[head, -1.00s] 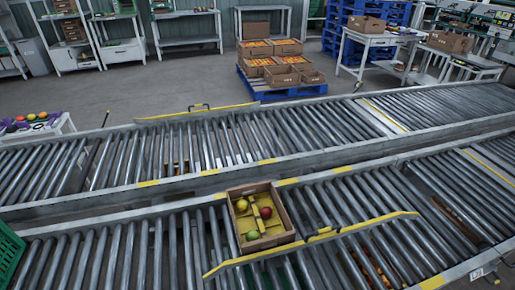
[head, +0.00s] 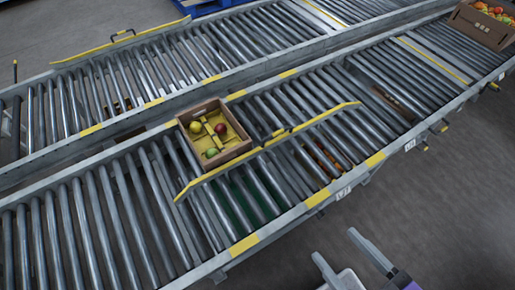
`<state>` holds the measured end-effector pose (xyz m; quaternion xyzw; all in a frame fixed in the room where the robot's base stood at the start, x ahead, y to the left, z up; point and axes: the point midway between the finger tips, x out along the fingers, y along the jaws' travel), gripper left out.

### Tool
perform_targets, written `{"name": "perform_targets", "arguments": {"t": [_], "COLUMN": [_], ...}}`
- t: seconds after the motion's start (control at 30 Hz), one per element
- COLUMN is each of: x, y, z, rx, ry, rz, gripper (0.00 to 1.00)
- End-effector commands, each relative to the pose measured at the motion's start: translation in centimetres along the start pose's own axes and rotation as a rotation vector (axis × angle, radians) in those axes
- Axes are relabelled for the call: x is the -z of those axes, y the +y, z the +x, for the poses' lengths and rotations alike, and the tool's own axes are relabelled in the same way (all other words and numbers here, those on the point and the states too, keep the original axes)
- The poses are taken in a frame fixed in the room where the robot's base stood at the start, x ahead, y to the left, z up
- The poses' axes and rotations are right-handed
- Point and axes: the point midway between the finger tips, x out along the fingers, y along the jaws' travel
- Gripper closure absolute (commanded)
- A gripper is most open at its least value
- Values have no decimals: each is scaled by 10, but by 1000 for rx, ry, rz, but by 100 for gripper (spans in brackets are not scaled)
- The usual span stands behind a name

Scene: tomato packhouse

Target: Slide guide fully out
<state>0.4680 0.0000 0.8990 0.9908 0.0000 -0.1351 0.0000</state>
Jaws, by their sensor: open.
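A yellow guide rail (head: 318,121) with a small handle lies slantwise over the near roller conveyor, just in front of an open cardboard box (head: 230,154). The box holds several red, green and yellow tomatoes and a yellow strip; whether the rail touches it I cannot tell. A second yellow guide rail (head: 150,32) with a dark handle runs along the back edge of the far conveyor. My gripper (head: 335,244) is at the bottom of the head view, open and empty.
The near conveyor's front rail (head: 376,160) lies between my gripper and the near guide. A box of tomatoes (head: 482,25) stands on the rollers at the far right. A blue pallet (head: 200,7) is at the back. The floor right of my gripper looks clear.

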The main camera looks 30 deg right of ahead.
Motion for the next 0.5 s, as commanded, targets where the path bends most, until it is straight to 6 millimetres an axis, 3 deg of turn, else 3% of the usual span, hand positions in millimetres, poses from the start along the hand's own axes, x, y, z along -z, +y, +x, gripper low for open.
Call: {"name": "perform_targets", "arguments": {"t": [0.03, 0.17, 0.3, 0.5], "x": [-1, 2, 16, 30], "y": [0, 0, 6, 22], "z": [0, 12, 39, 88], "rx": [0, 0, -7, -33], "ry": [0, 37, 126, 252], "rz": [0, -1, -14, -53], "gripper": [47, 72, 100, 100]}}
